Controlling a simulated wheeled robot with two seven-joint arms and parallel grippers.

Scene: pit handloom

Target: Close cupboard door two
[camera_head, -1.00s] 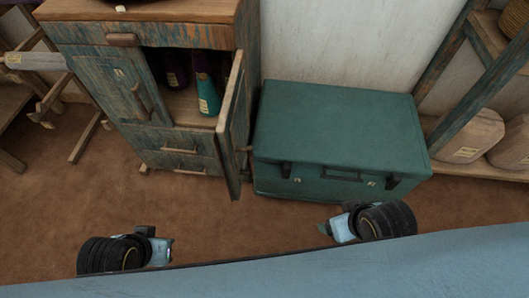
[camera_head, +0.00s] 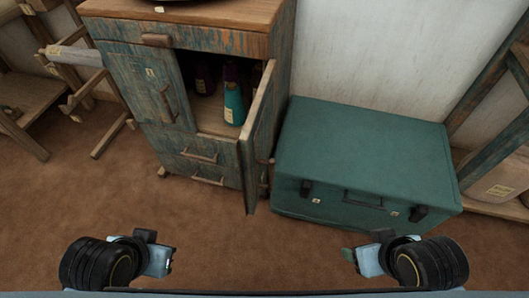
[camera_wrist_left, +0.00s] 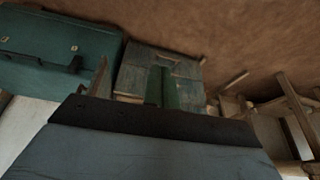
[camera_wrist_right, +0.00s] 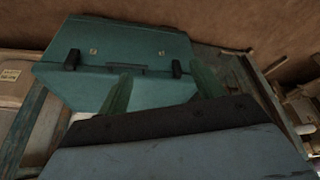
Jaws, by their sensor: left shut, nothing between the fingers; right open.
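The wooden cupboard (camera_head: 212,152) with worn blue-green paint stands left of centre in the head view. Its right door (camera_head: 259,138) is swung open toward me, seen nearly edge-on beside the green trunk. Behind it the compartment holds a teal bottle (camera_head: 233,103) and dark purple bottles (camera_head: 204,78). The left door (camera_head: 153,88) is closed. My left gripper (camera_head: 160,262) is shut and empty, low at the left, well short of the cupboard. My right gripper (camera_head: 356,260) is open and empty, low at the right, in front of the trunk. Both are apart from the door.
The green trunk (camera_head: 362,157) stands close to the right of the open door. A wooden shelf rack (camera_head: 497,140) is at the far right, and wooden frames (camera_head: 95,90) stand at the left. The brown floor (camera_head: 110,195) in front is clear.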

